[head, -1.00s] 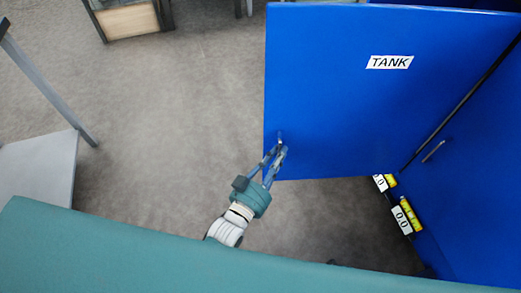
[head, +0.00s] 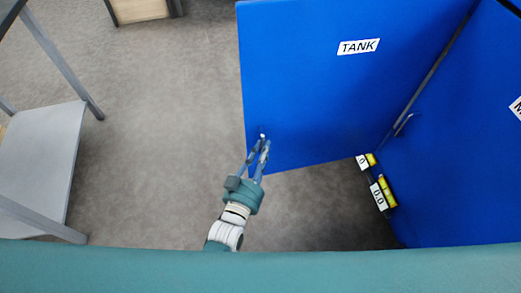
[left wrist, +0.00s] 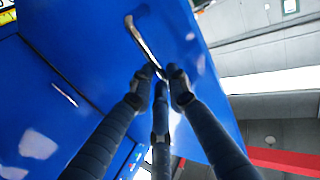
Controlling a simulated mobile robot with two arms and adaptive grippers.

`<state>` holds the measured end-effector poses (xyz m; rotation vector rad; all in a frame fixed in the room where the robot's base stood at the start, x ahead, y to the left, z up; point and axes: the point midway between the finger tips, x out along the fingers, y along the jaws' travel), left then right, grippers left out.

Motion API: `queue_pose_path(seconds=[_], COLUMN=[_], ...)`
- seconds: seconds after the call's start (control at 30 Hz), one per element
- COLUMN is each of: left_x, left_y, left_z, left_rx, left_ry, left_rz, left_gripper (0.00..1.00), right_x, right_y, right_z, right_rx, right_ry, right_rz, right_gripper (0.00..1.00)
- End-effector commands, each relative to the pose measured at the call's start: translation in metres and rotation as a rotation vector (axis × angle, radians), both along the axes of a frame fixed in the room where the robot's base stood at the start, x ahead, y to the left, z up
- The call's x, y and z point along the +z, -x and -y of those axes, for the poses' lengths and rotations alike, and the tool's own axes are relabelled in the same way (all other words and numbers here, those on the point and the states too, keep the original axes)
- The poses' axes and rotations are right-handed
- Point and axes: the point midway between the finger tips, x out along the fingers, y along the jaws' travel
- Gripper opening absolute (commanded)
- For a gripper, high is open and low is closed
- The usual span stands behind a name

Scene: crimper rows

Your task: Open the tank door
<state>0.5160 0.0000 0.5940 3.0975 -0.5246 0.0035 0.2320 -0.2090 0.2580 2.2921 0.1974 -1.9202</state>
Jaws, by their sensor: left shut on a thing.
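The blue tank door (head: 310,90) with a white TANK label (head: 358,47) stands swung out from the blue cabinet wall (head: 455,150) on the right in the head view. My left gripper (head: 262,142) is at the door's lower left corner, shut on the door handle. In the left wrist view the door (left wrist: 110,35) fills the upper middle, and the silver bar handle (left wrist: 143,42) runs down to the closed fingertips of the left gripper (left wrist: 160,75). The fingers hide the handle's lower end. My right gripper is not in view.
Yellow items with number labels (head: 382,192) sit low on the cabinet by the door's hinge side. A grey shelf table (head: 40,150) stands at the left, and a box-like piece of furniture (head: 140,10) is at the top. Grey floor between them is clear.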

Motion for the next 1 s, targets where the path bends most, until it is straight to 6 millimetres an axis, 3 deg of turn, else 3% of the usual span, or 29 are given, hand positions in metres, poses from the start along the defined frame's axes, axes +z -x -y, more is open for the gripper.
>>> queue_pose_path(seconds=[0.03,0.1,0.13,0.2,0.83,1.0], left_x=[0.001,0.001,0.001,0.001,0.002,0.000], left_y=[0.004,0.004,0.004,0.004,0.004,0.021], left_z=[0.016,0.016,0.016,0.016,0.011,0.004], left_rx=[-0.023,-0.023,-0.024,-0.023,-0.018,-0.018], left_ry=[0.004,0.004,0.004,0.004,0.005,0.003], left_rz=[-0.003,-0.003,-0.003,-0.003,0.000,-0.003], left_gripper=[0.00,0.00,0.21,0.34,0.34,0.34], right_x=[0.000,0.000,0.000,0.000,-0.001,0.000], right_y=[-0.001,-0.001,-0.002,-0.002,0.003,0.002], right_z=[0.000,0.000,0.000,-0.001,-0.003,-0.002], right_rx=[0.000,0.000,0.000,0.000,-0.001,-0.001], right_ry=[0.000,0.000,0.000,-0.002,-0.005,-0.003], right_rz=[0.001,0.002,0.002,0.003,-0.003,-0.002], right_gripper=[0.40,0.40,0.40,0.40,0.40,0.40])
